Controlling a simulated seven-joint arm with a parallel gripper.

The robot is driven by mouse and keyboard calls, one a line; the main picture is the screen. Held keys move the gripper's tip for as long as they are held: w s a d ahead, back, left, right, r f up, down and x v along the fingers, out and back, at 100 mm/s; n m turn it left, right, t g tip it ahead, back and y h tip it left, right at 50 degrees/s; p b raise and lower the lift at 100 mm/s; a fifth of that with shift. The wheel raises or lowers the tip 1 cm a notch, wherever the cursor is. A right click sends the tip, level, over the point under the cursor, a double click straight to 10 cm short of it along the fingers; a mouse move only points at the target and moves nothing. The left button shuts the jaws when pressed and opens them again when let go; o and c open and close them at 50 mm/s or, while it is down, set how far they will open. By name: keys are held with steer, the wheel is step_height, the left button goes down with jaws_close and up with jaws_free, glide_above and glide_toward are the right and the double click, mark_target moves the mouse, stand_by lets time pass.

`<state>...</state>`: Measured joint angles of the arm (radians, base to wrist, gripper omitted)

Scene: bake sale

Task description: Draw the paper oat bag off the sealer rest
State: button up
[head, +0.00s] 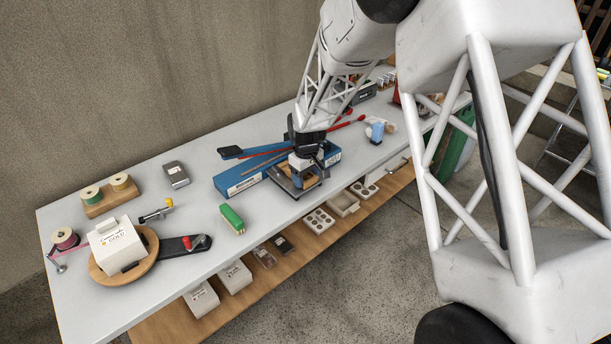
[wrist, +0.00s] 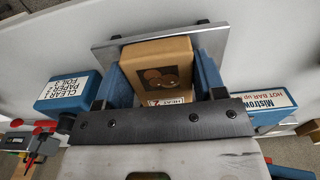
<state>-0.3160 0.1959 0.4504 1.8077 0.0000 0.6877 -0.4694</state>
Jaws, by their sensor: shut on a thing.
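The paper oat bag (wrist: 158,52) is a tan-brown block with a dark round picture and a white label on its side. In the wrist view it sits between the two blue fingers of my gripper (wrist: 160,80), which is shut on it. A grey metal plate, the sealer rest (wrist: 103,55), lies under or just behind the bag; I cannot tell whether they touch. The blue sealer (wrist: 75,92) extends on both sides of my gripper. In the head view my gripper (head: 304,172) is low over the rest in front of the blue sealer (head: 237,178), mostly hiding the bag.
Left of the sealer are a green brush-like block (head: 232,219), a grey box (head: 176,175) and a white box (head: 117,245) on a round wooden board. A blue-and-white object (head: 375,132) stands to the right. The white table's (head: 280,222) front edge is close, with a wooden shelf below.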

steer(key=o, duration=0.8)
steer(key=shift+c, duration=0.2)
steer(key=shift+r, duration=0.1)
steer(key=shift+r, duration=3.85)
